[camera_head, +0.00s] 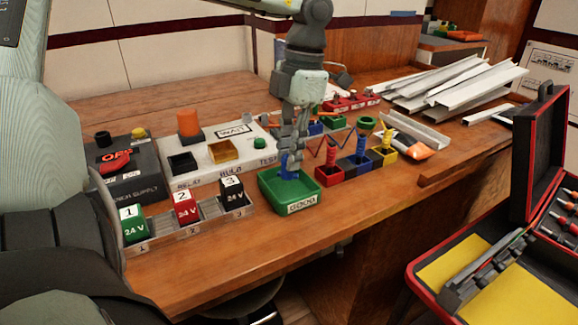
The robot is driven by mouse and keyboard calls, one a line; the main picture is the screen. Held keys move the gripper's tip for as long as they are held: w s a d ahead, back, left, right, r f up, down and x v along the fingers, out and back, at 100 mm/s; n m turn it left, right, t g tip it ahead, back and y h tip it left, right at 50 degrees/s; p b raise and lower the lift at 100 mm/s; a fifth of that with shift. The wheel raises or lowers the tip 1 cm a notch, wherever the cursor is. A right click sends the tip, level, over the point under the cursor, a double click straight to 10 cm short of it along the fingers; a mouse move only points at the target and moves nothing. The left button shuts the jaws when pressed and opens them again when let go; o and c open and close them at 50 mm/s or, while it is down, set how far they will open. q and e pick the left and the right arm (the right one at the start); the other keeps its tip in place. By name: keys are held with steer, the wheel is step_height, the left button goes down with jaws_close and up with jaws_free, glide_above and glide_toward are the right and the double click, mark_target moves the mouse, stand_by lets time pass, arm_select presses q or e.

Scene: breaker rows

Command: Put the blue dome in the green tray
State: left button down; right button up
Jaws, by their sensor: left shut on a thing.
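The green tray (271,199) stands near the front edge of the wooden bench, with a white label on its front. My left gripper (290,170) points straight down over the tray. It is shut on the blue dome (288,174), which is at the tray's opening. The fingers partly hide the dome. I cannot tell whether the dome touches the tray's floor. My right gripper is not in view.
Left of the tray is a rack with numbered green (132,223), red (185,206) and black (232,190) blocks. A white panel (205,172) stands behind. Colored bins (357,168) sit to the right. An open red case (490,290) is at the lower right.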

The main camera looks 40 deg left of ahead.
mark_target(285, 175)
arm_select(q)
step_height(285, 175, down, 4)
steer(key=shift+s+r, duration=0.1)
steer(key=shift+r, duration=0.1)
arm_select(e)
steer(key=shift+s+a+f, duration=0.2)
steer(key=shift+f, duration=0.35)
arm_select(q)
steer(key=shift+f, duration=0.15)
steer(key=c, duration=1.4)
jaws_free()
steer(key=shift+o, duration=0.2)
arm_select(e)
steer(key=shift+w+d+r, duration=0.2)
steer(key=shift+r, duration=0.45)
